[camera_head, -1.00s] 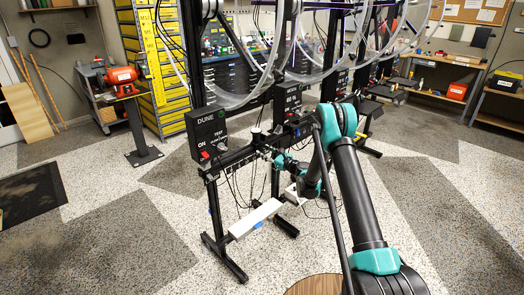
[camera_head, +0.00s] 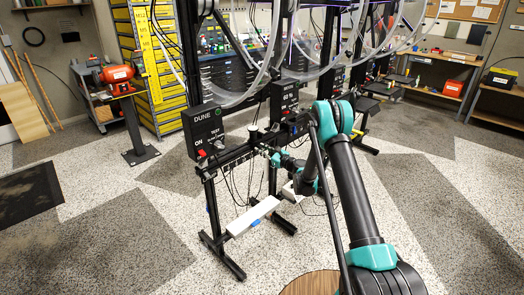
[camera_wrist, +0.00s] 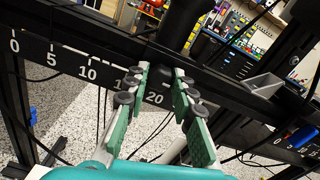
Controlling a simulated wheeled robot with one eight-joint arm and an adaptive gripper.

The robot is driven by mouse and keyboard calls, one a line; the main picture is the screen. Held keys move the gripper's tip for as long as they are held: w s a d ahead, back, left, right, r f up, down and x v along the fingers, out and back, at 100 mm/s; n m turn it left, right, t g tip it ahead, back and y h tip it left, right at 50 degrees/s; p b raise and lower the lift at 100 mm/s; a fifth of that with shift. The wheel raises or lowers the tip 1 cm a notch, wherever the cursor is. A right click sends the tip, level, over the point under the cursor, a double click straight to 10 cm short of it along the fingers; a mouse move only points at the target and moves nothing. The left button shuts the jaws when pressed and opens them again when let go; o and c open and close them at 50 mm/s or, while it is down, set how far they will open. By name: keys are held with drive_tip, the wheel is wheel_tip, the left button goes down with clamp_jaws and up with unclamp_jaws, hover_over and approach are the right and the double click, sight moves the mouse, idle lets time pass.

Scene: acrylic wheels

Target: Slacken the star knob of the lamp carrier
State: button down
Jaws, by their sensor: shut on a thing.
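My gripper (camera_wrist: 160,74) reaches the scale-marked black rail (camera_wrist: 63,62) in the wrist view. Its two green-padded fingers close in on a small dark part just below the black upright post of the lamp carrier (camera_wrist: 184,25). That part appears to be the star knob; its shape is mostly hidden between the fingertips, and I cannot tell how far it is turned. The fingers sit near the 15 and 20 marks. In the head view, my gripper (camera_head: 274,157) is at the rail, just right of the short post (camera_head: 254,132).
A black DUNE control box (camera_head: 204,129) stands left of the rail, with large clear wheels (camera_head: 250,85) above. Cables hang under the rail. A white bar (camera_head: 253,215) lies low on the stand. A blue-handled item (camera_wrist: 302,136) is at the right.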

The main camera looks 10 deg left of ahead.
drive_tip(key=n, duration=0.3)
drive_tip(key=shift+n, duration=0.4)
drive_tip(key=n, duration=0.4)
drive_tip(key=shift+d+n, duration=0.1)
drive_tip(key=shift+n, duration=0.2)
drive_tip(key=n, duration=0.4)
drive_tip(key=shift+n, duration=2.1)
drive_tip(key=c, duration=1.3)
unclamp_jaws()
drive_tip(key=shift+o, duration=0.2)
drive_tip(key=shift+s+d, duration=0.1)
drive_tip(key=v, duration=0.7)
